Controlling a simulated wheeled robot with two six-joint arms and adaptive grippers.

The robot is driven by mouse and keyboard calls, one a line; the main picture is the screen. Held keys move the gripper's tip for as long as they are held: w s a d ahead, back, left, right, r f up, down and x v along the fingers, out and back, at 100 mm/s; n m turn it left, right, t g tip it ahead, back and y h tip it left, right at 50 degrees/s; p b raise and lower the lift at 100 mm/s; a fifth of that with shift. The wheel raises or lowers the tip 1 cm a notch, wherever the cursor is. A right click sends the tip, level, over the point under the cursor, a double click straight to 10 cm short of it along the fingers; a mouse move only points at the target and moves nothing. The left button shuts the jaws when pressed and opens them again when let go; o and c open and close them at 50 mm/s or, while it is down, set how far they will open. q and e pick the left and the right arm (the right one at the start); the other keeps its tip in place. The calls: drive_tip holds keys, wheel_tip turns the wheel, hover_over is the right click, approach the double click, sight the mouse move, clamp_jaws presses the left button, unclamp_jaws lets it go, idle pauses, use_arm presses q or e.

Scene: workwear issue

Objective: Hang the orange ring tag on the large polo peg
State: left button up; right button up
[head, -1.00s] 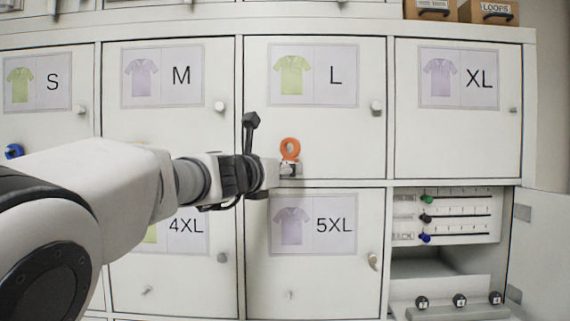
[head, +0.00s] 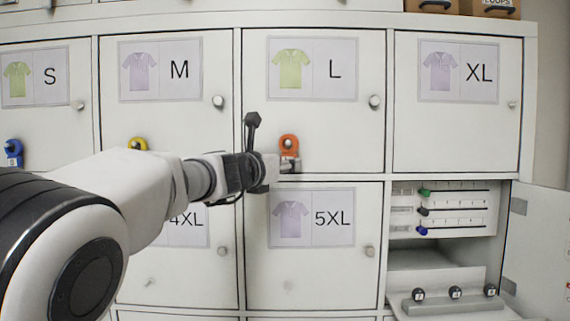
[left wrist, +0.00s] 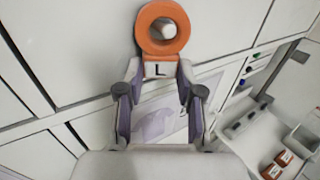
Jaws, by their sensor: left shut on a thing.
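My left gripper (head: 284,164) is shut on the orange ring tag (head: 289,138), holding its white lower part marked L. The ring stands upright above the jaws, in front of the lower part of the L polo door (head: 328,120). The tag also shows in the left wrist view (left wrist: 143,36), held between the fingers (left wrist: 158,95). The pale end of the large polo peg (left wrist: 168,29) shows inside the ring's hole, off-centre. I cannot tell whether the ring is around the peg or just in front of it. My right gripper is not in view.
A blue tag (head: 14,153) hangs on the S door and a yellow one (head: 137,144) on the M door. Door knobs, such as the L knob (head: 375,102), stick out nearby. At lower right is an open compartment with a rack of coloured pegs (head: 440,212).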

use_arm(q)
drive_tip(key=shift+f, duration=0.25)
drive_tip(key=o, duration=1)
drive_tip(key=shift+o, duration=0.2)
drive_tip(key=shift+w+a, duration=0.15)
